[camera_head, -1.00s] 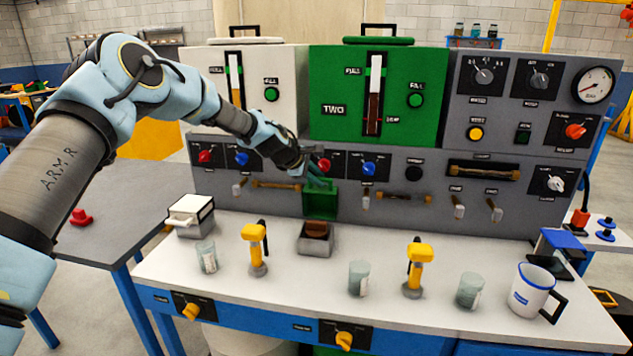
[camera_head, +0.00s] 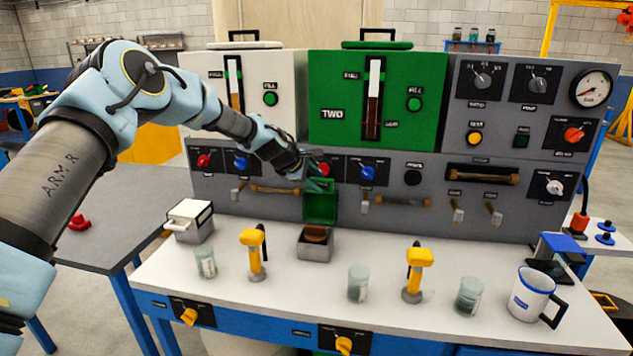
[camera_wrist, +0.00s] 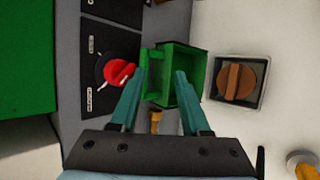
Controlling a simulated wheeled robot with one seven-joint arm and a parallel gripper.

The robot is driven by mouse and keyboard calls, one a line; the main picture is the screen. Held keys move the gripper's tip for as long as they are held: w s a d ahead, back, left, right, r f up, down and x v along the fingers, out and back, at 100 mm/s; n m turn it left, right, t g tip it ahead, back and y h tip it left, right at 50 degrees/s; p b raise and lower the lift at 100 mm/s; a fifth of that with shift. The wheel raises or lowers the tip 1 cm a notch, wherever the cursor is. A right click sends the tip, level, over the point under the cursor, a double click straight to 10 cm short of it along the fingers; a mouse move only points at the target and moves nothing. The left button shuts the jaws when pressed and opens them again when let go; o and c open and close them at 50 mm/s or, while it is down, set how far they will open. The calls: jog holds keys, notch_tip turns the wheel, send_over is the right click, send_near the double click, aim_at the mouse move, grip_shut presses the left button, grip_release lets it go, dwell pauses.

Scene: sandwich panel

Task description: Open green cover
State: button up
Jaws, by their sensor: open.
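The green cover (camera_head: 320,207) stands upright, swung open, behind a small grey box (camera_head: 316,250) on the white bench top. The box's inside, with a brown round knob-like piece, is exposed. In the wrist view the open cover (camera_wrist: 190,88) shows as a hollow green shell beside the box (camera_wrist: 262,100). My gripper (camera_head: 316,178) is just above the cover's top edge in the head view. In the wrist view my gripper's (camera_wrist: 157,78) teal fingers are spread, with one overlapping the cover; I cannot tell whether it touches.
A white-lidded box (camera_head: 190,216) stands to the left, its lid shut. A yellow-handled tool (camera_head: 253,252), glass jars (camera_head: 358,284) and a mug (camera_head: 533,294) stand on the bench. The grey panel with a red knob (camera_wrist: 118,71) is close to my fingers.

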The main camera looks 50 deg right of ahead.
jog(key=b+v, duration=0.3)
jog(key=v, duration=0.7)
jog(key=shift+a+r+b, duration=0.3)
jog(key=shift+b, duration=0.05)
